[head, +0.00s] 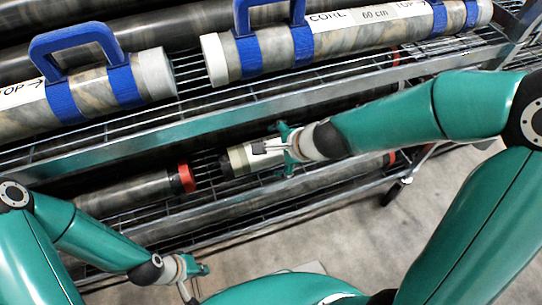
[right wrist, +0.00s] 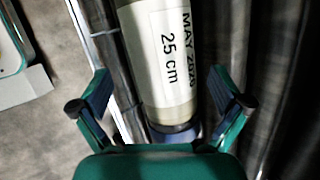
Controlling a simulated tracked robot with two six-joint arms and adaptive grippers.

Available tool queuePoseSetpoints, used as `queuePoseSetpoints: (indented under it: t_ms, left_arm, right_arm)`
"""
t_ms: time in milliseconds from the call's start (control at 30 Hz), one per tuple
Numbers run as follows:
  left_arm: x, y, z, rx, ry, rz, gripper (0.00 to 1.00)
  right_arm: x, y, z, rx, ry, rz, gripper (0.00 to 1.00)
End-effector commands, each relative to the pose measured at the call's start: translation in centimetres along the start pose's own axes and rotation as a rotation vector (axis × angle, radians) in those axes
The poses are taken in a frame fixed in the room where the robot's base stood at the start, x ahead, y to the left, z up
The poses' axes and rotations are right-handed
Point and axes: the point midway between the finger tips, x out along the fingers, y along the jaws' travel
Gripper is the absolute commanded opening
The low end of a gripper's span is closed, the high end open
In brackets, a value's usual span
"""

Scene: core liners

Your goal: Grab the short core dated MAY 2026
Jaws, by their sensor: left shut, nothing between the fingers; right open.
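The short core (head: 240,160) lies on the lower rack shelf in the head view. In the right wrist view the short core (right wrist: 153,60) carries a white label reading "25 cm" and "MAY 202", with the last digit hard to read. My right gripper (head: 288,150) is over this core in the head view, hiding part of it. My left gripper (head: 196,272) is shut and empty, low at the left, away from the core.
Long cores with blue handles, one at left (head: 85,95) and one labelled 60 cm (head: 340,35), lie on the upper shelf (head: 130,140). A core with a red end (head: 130,190) lies left of the short core. Bare floor (head: 370,245) is at lower right.

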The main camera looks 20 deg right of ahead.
Motion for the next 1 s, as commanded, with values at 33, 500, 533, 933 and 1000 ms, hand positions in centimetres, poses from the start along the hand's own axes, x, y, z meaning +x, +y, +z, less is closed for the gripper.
queuePoseSetpoints:
  t_ms: [33,500,533,933,1000]
  left_arm:
    - [0.2,-0.1,0.0,0.0,0.0,0.0,0.0]
    - [3.2,-1.2,0.0,0.0,0.0,0.0,0.0]
    - [3.3,-1.2,0.0,0.0,0.0,0.0,0.0]
    - [3.1,-1.1,0.0,0.0,0.0,0.0,0.0]
    - [3.1,-1.1,0.0,0.0,0.0,0.0,0.0]
  right_arm:
    - [0.3,0.0,0.0,0.0,0.0,0.0,1.0]
    - [5.4,0.1,0.1,-0.001,0.001,0.0,1.0]
    - [5.5,0.0,0.1,0.0,0.001,0.0,1.0]
    - [5.5,-0.1,0.1,0.001,0.001,-0.001,0.75]
    - [5.5,-0.1,0.1,0.001,0.001,-0.001,0.63]
